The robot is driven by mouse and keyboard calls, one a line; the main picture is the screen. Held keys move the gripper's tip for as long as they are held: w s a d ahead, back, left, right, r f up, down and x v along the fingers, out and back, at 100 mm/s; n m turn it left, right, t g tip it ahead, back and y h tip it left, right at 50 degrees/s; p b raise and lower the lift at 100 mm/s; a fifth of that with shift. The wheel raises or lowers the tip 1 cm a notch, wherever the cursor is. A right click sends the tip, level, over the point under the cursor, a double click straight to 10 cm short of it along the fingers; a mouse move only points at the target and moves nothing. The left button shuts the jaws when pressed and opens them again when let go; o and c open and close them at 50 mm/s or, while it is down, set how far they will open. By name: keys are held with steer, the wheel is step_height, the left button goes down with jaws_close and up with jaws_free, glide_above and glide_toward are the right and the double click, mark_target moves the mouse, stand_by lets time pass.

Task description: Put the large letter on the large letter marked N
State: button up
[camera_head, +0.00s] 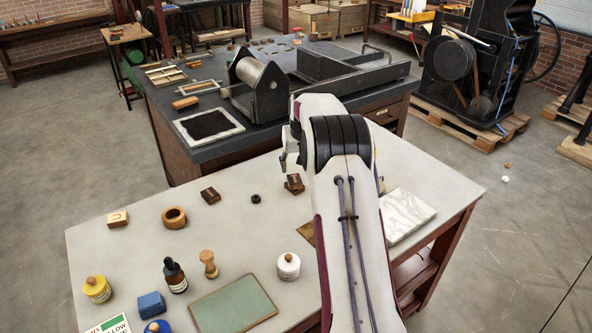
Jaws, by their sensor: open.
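A dark brown block (294,182), probably a wooden letter, is on the pale table just below my gripper. Its lower part shows a second brown edge, so I cannot tell whether it is one block or two. Another dark brown block (210,195) lies to its left. A light wooden block (117,218) with a reddish arched mark lies near the table's left edge. No letter N can be read clearly. My gripper (287,158) is open, seen partly at the left of the wrist, above and slightly left of the first block. My arm hides much of it.
Between the blocks are a wooden ring (174,217) and a small black knob (256,198). Nearer are a dropper bottle (175,276), a wooden stamp (208,264), a white jar (288,266) and a green plate (233,308). A marbled slab (404,216) lies right of my arm.

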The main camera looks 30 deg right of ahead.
steer(key=v, duration=0.4)
steer(key=shift+s+r, duration=0.1)
steer(key=shift+a, duration=0.1)
stand_by(0.7)
steer(key=s+a+r+n, duration=0.1)
steer(key=s+a+r, duration=0.75)
steer(key=a, duration=0.25)
steer(key=s+a+r+n, duration=0.1)
steer(key=s+a+r, duration=0.6)
steer(key=a+r, duration=0.25)
steer(key=s+a+f+n, duration=0.1)
steer(key=s+a, duration=0.3)
steer(key=s, duration=0.5)
steer(key=s+a+f+t+y, duration=0.1)
steer(key=s+a, duration=0.4)
steer(key=s, duration=0.4)
steer(key=s+a+f+n, duration=0.1)
steer(key=s+a, duration=0.3)
steer(key=s, duration=0.5)
steer(key=shift+s+a+f+n+t+y, duration=0.2)
steer(key=shift+s+f+n+t+y, duration=0.1)
steer(key=shift+s+f, duration=0.15)
